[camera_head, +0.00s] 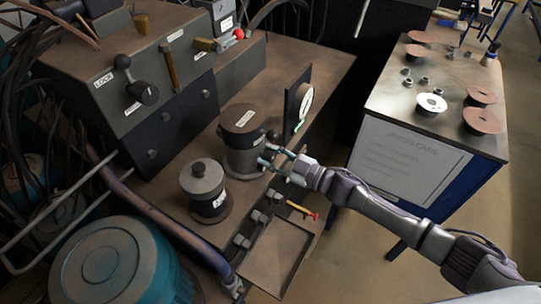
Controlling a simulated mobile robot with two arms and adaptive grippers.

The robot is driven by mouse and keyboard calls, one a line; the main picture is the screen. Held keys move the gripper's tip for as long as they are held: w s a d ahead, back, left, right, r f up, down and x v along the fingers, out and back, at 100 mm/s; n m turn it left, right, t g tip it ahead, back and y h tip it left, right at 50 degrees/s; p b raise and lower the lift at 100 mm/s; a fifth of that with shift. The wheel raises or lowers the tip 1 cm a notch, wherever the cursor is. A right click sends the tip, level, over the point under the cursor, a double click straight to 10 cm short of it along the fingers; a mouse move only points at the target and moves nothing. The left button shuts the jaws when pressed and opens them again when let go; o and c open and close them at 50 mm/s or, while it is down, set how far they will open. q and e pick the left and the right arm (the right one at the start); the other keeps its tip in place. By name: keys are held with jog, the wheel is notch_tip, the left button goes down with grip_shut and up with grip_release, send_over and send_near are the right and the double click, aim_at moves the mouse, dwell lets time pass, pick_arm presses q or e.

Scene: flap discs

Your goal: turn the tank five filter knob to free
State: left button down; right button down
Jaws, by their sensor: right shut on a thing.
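My right gripper (269,157) reaches in from the right and is shut at the right side of a grey canister with a brown lid (240,118). A dark round knob (271,136) sticks out of that side just above the fingers. The fingers seem to hold part of this fitting, but the contact is too small to make out. The label on the canister is too small to read. A grey box at the upper left carries a black-knobbed lever (143,92) with small labels, one seeming to read LOCK. My left gripper is not in view.
A smaller grey pot (203,187) stands left of the gripper. A round gauge (304,105) on an upright plate stands behind it. A red-tipped yellow handle (303,210) lies below. A side table (382,104) at right holds discs. A teal drum (112,270) stands lower left.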

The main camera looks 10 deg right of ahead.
jog(key=c, duration=0.8)
grip_release()
jog(key=shift+o, duration=0.2)
jog(key=v, duration=1.2)
